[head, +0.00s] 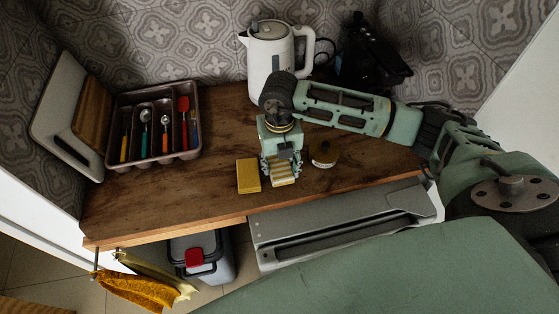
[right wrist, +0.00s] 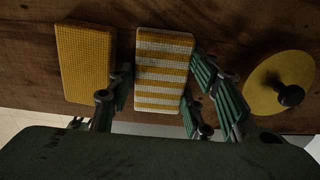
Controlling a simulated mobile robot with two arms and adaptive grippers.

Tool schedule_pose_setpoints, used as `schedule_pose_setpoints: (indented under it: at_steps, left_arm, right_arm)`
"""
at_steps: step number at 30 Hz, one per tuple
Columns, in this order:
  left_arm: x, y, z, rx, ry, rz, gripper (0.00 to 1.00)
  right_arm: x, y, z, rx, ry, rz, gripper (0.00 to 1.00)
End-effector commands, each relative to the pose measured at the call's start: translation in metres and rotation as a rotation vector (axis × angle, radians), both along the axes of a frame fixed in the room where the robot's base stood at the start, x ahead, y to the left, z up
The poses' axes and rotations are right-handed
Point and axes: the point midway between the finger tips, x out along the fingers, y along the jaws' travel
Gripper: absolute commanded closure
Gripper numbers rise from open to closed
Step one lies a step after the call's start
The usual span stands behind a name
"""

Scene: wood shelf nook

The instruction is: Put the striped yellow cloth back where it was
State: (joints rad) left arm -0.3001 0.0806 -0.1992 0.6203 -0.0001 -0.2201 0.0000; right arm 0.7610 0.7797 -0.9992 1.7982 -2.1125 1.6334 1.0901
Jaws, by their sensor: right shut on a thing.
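The striped yellow cloth, a folded yellow-and-white block (head: 284,181), is at the front of the wooden counter. In the right wrist view, the striped cloth (right wrist: 163,70) lies between the fingers. My right gripper (head: 281,170) reaches down from above and is shut on it; its fingers also show in the right wrist view (right wrist: 160,88). Whether the cloth touches the counter or hangs just above it, I cannot tell. A plain yellow cloth or sponge (head: 248,175) lies just left of it, with a small gap. My left gripper is not in view.
The wooden counter (head: 215,125) has free room at left. A cutlery tray (head: 112,101) and leaning boards (head: 62,98) stand at back left, a white kettle (head: 270,58) behind. A round knobbed item (right wrist: 278,82) sits right of the gripper. Cloths (head: 137,289) hang below the front left edge.

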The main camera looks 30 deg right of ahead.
Motion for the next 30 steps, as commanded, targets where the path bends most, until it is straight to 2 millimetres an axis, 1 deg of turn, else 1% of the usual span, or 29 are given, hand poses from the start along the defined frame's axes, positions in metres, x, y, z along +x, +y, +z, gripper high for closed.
schedule_pose_setpoints:
  at_steps: [7, 8, 10, 18, 21, 23, 26, 30]
  left_arm:
    - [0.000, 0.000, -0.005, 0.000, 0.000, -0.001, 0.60]
    - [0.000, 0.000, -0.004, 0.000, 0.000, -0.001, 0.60]
    - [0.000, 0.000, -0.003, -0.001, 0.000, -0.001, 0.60]
    - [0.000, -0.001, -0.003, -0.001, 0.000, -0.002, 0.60]
    - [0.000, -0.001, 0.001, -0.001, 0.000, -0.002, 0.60]
    - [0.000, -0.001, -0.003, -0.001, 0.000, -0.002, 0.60]
    - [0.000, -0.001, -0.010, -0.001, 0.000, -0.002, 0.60]
    - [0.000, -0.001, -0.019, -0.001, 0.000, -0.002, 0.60]
  right_arm:
    - [0.000, 0.000, -0.005, 0.000, 0.000, 0.000, 0.78]
    - [0.000, 0.000, -0.003, 0.000, 0.000, 0.000, 0.51]
    - [0.000, 0.000, -0.003, 0.000, 0.000, 0.000, 0.46]
    - [0.000, 0.000, -0.002, 0.000, 0.000, 0.000, 0.46]
    - [0.000, 0.000, 0.002, 0.000, 0.000, -0.001, 0.46]
    - [0.001, 0.000, 0.005, 0.000, -0.002, 0.000, 0.46]
    - [0.002, 0.000, 0.021, 0.001, -0.007, -0.001, 0.46]
    - [0.002, 0.000, 0.051, 0.001, -0.008, 0.001, 0.46]
